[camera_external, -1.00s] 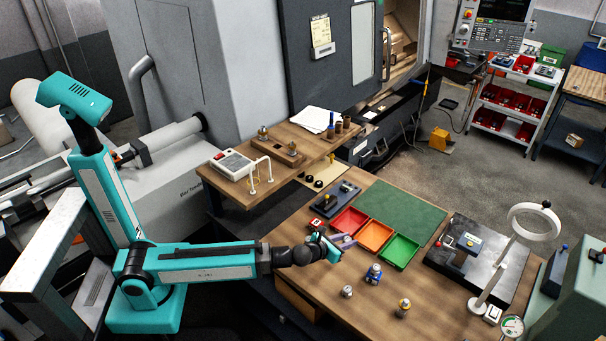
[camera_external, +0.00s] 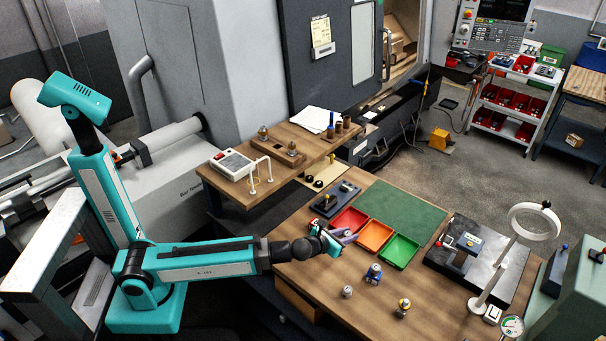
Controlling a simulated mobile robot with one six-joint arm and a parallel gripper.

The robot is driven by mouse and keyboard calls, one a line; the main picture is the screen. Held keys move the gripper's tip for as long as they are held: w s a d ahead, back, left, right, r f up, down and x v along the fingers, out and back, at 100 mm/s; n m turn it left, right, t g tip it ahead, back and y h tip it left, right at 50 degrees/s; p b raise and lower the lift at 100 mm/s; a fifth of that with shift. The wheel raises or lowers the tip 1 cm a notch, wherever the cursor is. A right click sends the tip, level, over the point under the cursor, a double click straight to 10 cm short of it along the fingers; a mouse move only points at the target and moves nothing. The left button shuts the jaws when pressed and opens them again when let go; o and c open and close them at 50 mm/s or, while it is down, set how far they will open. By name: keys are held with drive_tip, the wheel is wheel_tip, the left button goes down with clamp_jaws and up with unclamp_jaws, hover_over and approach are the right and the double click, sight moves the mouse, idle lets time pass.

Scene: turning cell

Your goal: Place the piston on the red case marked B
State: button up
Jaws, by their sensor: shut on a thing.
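The red case (camera_external: 350,220) is an open tray, the leftmost in a row with an orange one and a green one on the wooden bench. No letter B can be read on it. My gripper (camera_external: 344,237) is at the near left corner of the red case and covers part of its front edge. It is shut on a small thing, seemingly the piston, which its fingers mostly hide. Whether the gripper touches the case cannot be told from this view.
The orange tray (camera_external: 375,235) and green tray (camera_external: 399,251) stand close to the right. A small metal part (camera_external: 347,291), a blue-marked part (camera_external: 374,273) and a yellow-topped part (camera_external: 403,307) stand in front. A dark fixture (camera_external: 334,200) lies behind left. The green mat (camera_external: 405,209) is clear.

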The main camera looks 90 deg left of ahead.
drive_tip(key=shift+r, duration=0.9)
drive_tip(key=s+a+n+g+y+b, duration=0.2)
drive_tip(key=s+a+n+g, duration=0.25)
drive_tip(key=s, duration=0.35)
drive_tip(key=s+a+n+g+y+b, duration=0.25)
drive_tip(key=s+n+g, duration=0.2)
drive_tip(key=s, duration=0.35)
drive_tip(key=s+a+n+g+y+b, duration=0.1)
drive_tip(key=s+a+n+g+b, duration=0.1)
drive_tip(key=s+a+n+g, duration=0.45)
drive_tip(key=shift+m+t, duration=0.85)
drive_tip(key=shift+m, duration=0.1)
drive_tip(key=f, duration=0.1)
drive_tip(key=s+d+f, duration=0.1)
drive_tip(key=f, duration=0.1)
drive_tip(key=d+f, duration=0.1)
drive_tip(key=f, duration=0.1)
drive_tip(key=shift+s+d, duration=0.25)
drive_tip(key=shift+s, duration=0.05)
drive_tip(key=p, duration=0.3)
hover_over(315, 223)
drive_tip(key=shift+f, duration=0.75)
